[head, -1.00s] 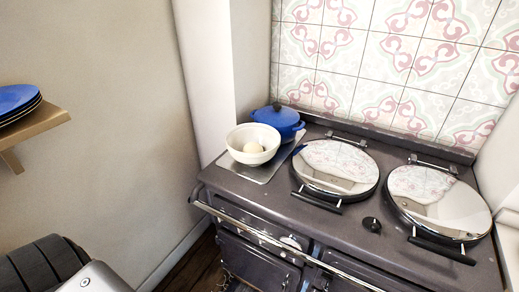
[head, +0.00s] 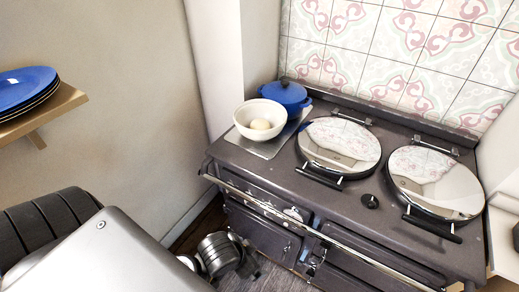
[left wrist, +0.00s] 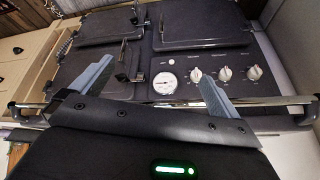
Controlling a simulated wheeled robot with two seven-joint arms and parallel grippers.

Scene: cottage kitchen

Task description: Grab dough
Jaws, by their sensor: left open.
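The dough (head: 260,124) is a pale round ball lying inside a white bowl (head: 243,112) in the head view. The bowl stands upright at the left end of the dark range top. The dough does not show in the left wrist view. My left gripper (left wrist: 152,86) shows in the left wrist view with its two bluish fingers spread wide and nothing between them. It faces the range front, with the rail crossing behind the fingers. I cannot make out its fingers in the head view. My right gripper is in neither view.
A blue lidded pot (head: 286,94) stands right behind the bowl. Two round shiny hob lids (head: 340,143) (head: 435,180) lie to the right. A metal rail (head: 300,230) runs along the range front. Blue plates (head: 30,88) sit on a wall shelf (head: 60,107) at left.

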